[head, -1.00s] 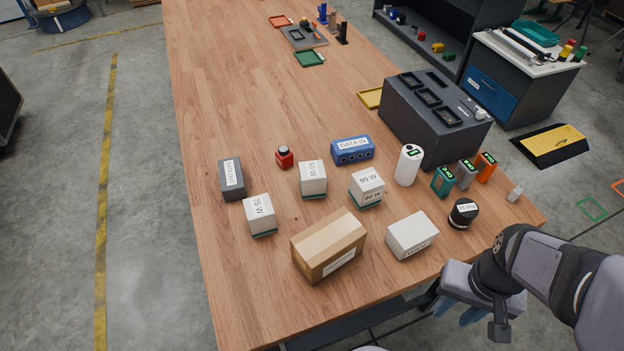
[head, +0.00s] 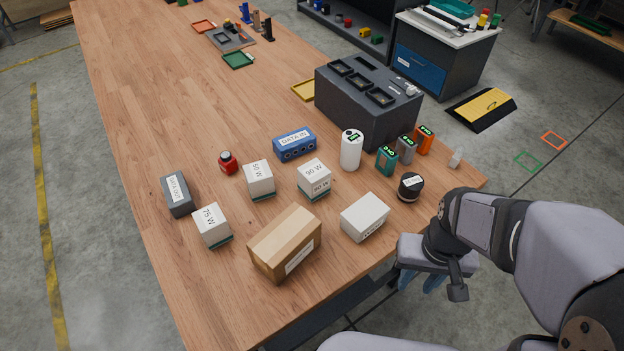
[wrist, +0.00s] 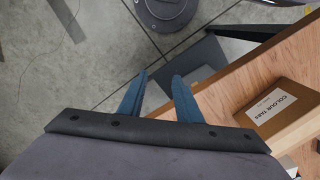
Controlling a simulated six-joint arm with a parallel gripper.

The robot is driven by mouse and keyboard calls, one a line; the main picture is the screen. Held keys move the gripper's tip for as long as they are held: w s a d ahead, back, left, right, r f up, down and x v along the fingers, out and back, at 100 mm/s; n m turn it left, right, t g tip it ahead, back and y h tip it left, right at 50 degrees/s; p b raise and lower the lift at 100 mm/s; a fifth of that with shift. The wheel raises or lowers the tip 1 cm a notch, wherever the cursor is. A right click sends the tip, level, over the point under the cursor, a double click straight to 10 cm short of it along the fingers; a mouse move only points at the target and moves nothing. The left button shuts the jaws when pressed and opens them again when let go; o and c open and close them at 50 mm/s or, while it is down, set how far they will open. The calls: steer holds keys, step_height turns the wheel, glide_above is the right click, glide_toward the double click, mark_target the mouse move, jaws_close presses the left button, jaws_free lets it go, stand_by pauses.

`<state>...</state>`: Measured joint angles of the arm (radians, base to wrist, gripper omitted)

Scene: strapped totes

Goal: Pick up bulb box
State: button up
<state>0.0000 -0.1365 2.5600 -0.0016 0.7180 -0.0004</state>
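No label in view clearly reads "bulb box", so I cannot tell for sure which box it is. White boxes marked in watts stand on the table: the 75 W box (head: 212,227), the 50 W box (head: 259,180) and the 90 W box (head: 313,180). A plain white box (head: 365,217) lies nearer the right edge; its label is unreadable. My gripper (wrist: 160,77) is open and empty, its blue fingers apart above the floor beside the table edge. In the head view it is partly hidden below my wrist (head: 434,254).
A brown box (head: 285,243) labelled COLOUR TABS in the wrist view (wrist: 279,107) stands at the near edge. A dark canister (head: 411,187), white cylinder (head: 351,150), blue DATA IN box (head: 295,144) and large dark block (head: 367,105) stand nearby.

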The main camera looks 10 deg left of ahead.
steer(key=o, duration=1)
steer(key=shift+o, duration=0.2)
